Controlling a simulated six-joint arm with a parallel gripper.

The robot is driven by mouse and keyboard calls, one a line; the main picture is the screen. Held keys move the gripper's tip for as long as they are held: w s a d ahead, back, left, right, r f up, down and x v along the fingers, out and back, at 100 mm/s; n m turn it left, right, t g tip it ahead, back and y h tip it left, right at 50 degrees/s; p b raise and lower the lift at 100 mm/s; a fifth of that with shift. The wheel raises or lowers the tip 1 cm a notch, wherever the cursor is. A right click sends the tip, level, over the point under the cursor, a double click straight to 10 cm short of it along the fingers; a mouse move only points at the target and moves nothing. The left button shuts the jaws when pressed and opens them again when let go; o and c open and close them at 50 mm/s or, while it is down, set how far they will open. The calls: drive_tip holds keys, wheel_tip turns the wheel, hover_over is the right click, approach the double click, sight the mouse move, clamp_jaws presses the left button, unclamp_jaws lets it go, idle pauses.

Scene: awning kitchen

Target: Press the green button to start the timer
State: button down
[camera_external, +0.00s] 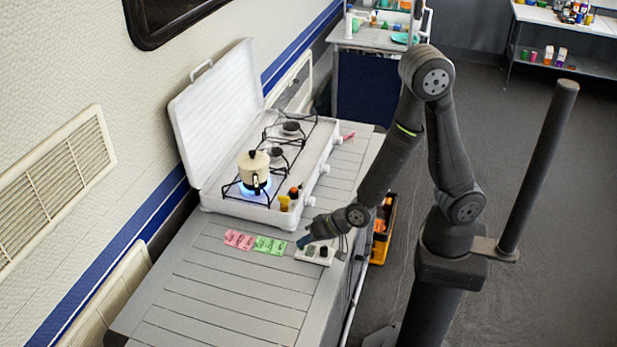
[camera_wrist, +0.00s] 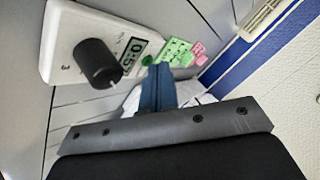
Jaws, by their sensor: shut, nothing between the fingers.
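The white timer (camera_external: 317,253) lies on the slatted table, close to its right edge. In the wrist view the timer (camera_wrist: 72,25) has a black knob (camera_wrist: 98,62) and a display (camera_wrist: 131,54) with digits that start 0:5; the last digit is hard to read. The green button (camera_wrist: 148,60) is at the timer's edge, right beside my fingertips and partly hidden by them. My gripper (camera_wrist: 158,70) is shut and empty, with blue fingers. In the external view my gripper (camera_external: 302,242) is at the timer's left end. I cannot tell whether it touches the button.
Green notes (camera_external: 270,245) and pink notes (camera_external: 239,239) lie left of the timer. Behind them stands a white camping stove (camera_external: 225,204) with its lid up, a lit burner, a cream pot (camera_external: 253,168) and small bottles (camera_external: 294,193). The table's near part is clear.

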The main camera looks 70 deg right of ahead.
drive_tip(key=shift+r, duration=0.6)
drive_tip(key=shift+r, duration=2.5)
drive_tip(key=shift+f, duration=0.1)
drive_tip(key=shift+r, duration=1.7)
drive_tip(key=shift+f, duration=0.15)
